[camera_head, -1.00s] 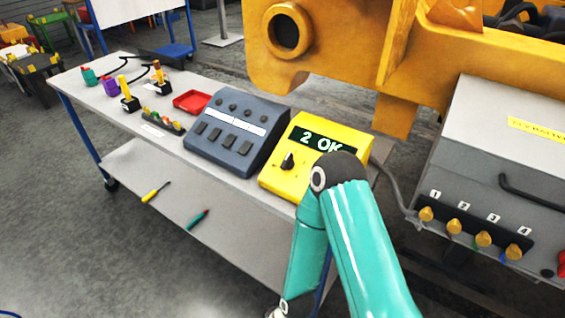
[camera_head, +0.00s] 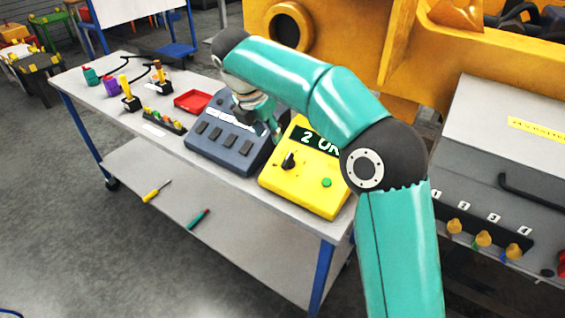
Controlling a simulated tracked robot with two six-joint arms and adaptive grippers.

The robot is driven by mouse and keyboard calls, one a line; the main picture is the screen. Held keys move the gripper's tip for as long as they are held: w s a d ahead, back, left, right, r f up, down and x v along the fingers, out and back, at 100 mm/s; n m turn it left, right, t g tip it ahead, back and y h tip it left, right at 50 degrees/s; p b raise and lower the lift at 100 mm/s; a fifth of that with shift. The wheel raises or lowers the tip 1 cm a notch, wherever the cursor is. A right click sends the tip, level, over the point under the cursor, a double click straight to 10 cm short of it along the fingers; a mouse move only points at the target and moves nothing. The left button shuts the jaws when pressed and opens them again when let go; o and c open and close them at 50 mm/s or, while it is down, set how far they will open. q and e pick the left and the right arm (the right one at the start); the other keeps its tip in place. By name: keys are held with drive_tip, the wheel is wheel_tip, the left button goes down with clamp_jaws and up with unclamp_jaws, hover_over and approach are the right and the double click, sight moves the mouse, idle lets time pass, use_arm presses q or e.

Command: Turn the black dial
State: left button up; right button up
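The black dial (camera_head: 288,161) sits on the left part of the sloped face of a yellow box (camera_head: 300,188) on the bench. A green button (camera_head: 327,182) is to its right. The display (camera_head: 313,139) above reads "2 O", with the rest hidden behind my arm. My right arm arches over the box from the right. My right gripper (camera_head: 270,122) points down between the grey panel and the yellow box, up and left of the dial and apart from it. Its fingers are small and partly covered by the arm, so their opening is unclear. My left gripper is out of view.
The grey button panel (camera_head: 228,145) stands left of the yellow box. Beyond it are a red tray (camera_head: 192,101) and joysticks (camera_head: 130,102). A grey cabinet with numbered knobs (camera_head: 484,239) stands right. Screwdrivers (camera_head: 157,191) lie on the lower shelf (camera_head: 150,215).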

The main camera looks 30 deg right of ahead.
sight(286, 161)
drive_tip(key=x, duration=0.5)
drive_tip(key=d+x, duration=0.1)
drive_tip(key=x, duration=0.4)
drive_tip(key=b+x, duration=0.1)
drive_tip(key=x, duration=0.4)
drive_tip(key=shift+s+d, duration=0.25)
drive_tip(key=shift+d, duration=0.05)
